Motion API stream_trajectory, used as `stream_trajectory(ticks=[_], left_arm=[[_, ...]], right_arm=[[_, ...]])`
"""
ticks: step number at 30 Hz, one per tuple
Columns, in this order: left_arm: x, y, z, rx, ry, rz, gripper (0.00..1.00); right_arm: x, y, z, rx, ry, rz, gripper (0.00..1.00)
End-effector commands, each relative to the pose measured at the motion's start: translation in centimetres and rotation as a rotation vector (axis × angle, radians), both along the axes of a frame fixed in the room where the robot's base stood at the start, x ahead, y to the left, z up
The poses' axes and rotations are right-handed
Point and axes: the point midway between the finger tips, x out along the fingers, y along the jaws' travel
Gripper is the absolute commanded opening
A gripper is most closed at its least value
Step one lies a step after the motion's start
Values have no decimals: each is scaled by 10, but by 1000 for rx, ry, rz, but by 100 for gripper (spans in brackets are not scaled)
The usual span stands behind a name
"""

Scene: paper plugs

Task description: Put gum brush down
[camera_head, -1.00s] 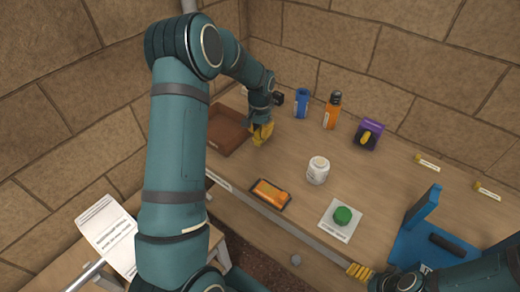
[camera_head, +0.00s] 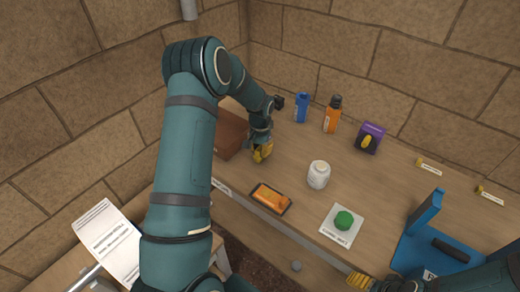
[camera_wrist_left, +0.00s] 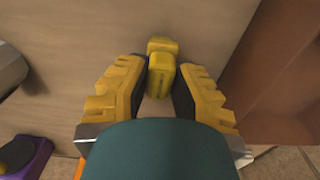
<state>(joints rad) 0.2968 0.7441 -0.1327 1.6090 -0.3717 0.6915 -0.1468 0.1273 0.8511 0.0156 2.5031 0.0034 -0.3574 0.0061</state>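My left gripper (camera_head: 262,153) is low over the table, just right of the brown tray. In the left wrist view its two ridged yellow fingers (camera_wrist_left: 160,85) close in on a small yellow block-like piece, which I take to be the gum brush (camera_wrist_left: 162,48). The piece sits between the fingertips, with its far end sticking out over the table. Its rest is hidden by the fingers, and whether it touches the table is unclear. My right gripper (camera_head: 359,281) is at the bottom edge of the head view, partly cut off; its opening cannot be made out.
The brown tray (camera_head: 229,132) is close left. A blue bottle (camera_head: 301,108), an orange bottle (camera_head: 332,116) and a purple box (camera_head: 370,137) stand behind. A white jar (camera_head: 318,175), an orange item in a dark tray (camera_head: 271,198) and a green lump (camera_head: 344,220) are in front.

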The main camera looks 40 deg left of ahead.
Motion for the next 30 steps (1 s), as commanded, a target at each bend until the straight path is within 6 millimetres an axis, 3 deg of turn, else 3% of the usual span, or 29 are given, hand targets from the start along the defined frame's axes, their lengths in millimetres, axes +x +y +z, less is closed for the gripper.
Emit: stream_trajectory(ticks=[14,30], left_arm=[[0,0,7,0,-1,0,44],[0,0,105,1,-2,-1,44]], right_arm=[[1,0,4,0,-2,-2,80],[5,-1,16,-2,-11,-8,80]])
